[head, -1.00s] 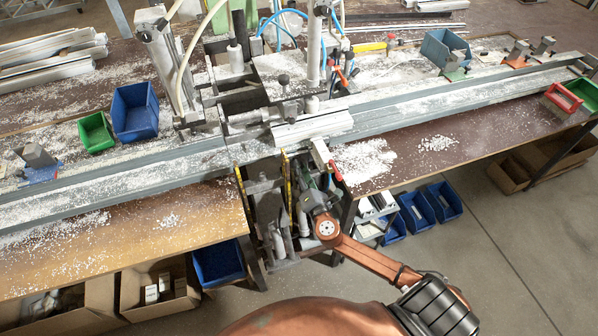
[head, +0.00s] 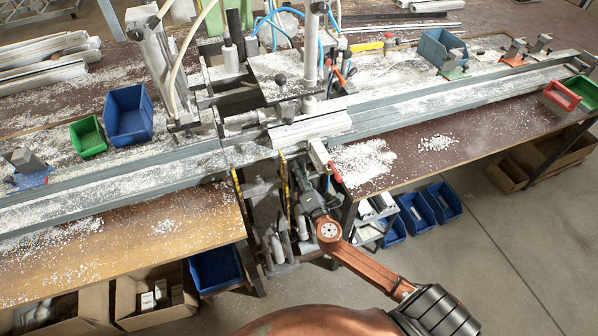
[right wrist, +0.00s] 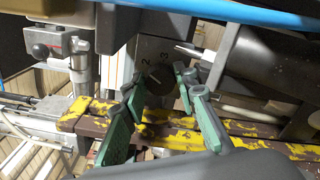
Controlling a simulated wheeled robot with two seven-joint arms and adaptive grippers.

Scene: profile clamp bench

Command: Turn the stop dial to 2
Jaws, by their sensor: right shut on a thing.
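The stop dial (right wrist: 158,90) is a dark round knob with a pale pointer line, seen in the right wrist view. The digits 2 and 3 show on the plate just above it. The pointer leans up and left, roughly towards the 2; I cannot tell if it is exactly on it. My right gripper (right wrist: 158,84) has its green fingers on both sides of the dial and is shut on it. In the head view my right gripper (head: 309,196) is at the bench's front gap, its fingertips and the dial too hidden to make out. My left gripper is not in view.
A worn yellow bar (right wrist: 240,128) crosses below the dial, close to the fingers. A dark cylinder (right wrist: 262,65) lies to the right. In the head view a long metal profile rail (head: 430,102) with white chips runs along the bench, and a red-handled clamp (head: 327,160) sits above my gripper.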

